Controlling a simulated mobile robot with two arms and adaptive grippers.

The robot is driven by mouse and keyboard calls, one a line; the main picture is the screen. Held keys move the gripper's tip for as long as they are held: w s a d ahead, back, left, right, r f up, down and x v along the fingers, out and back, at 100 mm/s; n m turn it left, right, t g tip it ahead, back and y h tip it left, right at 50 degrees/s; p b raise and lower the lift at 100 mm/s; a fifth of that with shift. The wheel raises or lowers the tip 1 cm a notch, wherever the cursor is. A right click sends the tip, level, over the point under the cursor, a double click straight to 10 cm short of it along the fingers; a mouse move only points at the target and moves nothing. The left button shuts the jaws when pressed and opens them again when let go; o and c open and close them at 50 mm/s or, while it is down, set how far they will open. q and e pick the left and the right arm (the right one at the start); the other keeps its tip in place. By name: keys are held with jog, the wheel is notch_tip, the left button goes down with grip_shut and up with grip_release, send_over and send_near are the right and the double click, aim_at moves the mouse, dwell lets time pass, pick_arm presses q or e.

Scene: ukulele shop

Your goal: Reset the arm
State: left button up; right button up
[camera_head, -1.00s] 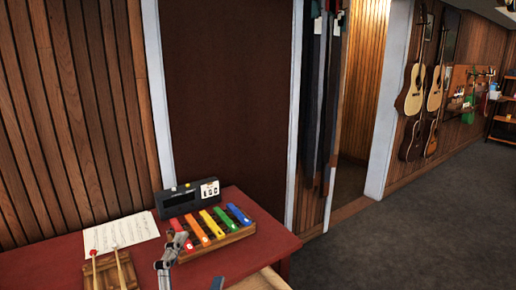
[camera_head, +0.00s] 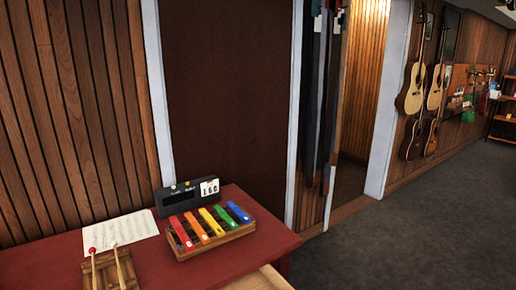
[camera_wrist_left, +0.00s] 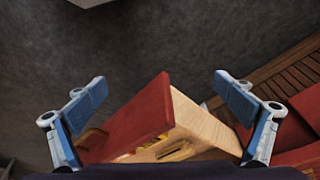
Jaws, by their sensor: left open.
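My left gripper (camera_wrist_left: 158,100) shows in the left wrist view with its two blue-padded fingers wide apart and nothing between them. Below and beyond the fingers is the red table (camera_wrist_left: 140,118) with a pale wooden drawer (camera_wrist_left: 200,120) pulled out. Something yellow lies inside the drawer, too small to name. In the head view neither gripper shows. The red table (camera_head: 225,270) holds a xylophone (camera_head: 210,232) with coloured bars, and the open drawer's edge (camera_head: 262,280) shows at the bottom.
A black device (camera_head: 188,196) stands behind the xylophone. A music sheet (camera_head: 120,232) and two mallets on a wooden block (camera_head: 108,272) lie at left. Guitars (camera_head: 412,90) hang on the far wall. The grey floor (camera_head: 420,230) at right is clear.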

pick_arm(q)
jog(key=s+f+g+b, duration=0.1)
jog(key=s+f+b, duration=0.15)
jog(key=f, duration=1.15)
jog(key=s+f+b, duration=0.1)
jog(key=s+f, duration=0.2)
jog(key=f, duration=1)
jog(key=s+a+f+g+b, duration=0.1)
jog(key=s+a+f+b, duration=0.2)
jog(key=s+f, duration=1.2)
jog(key=shift+a, duration=0.15)
jog(key=shift+f, duration=0.1)
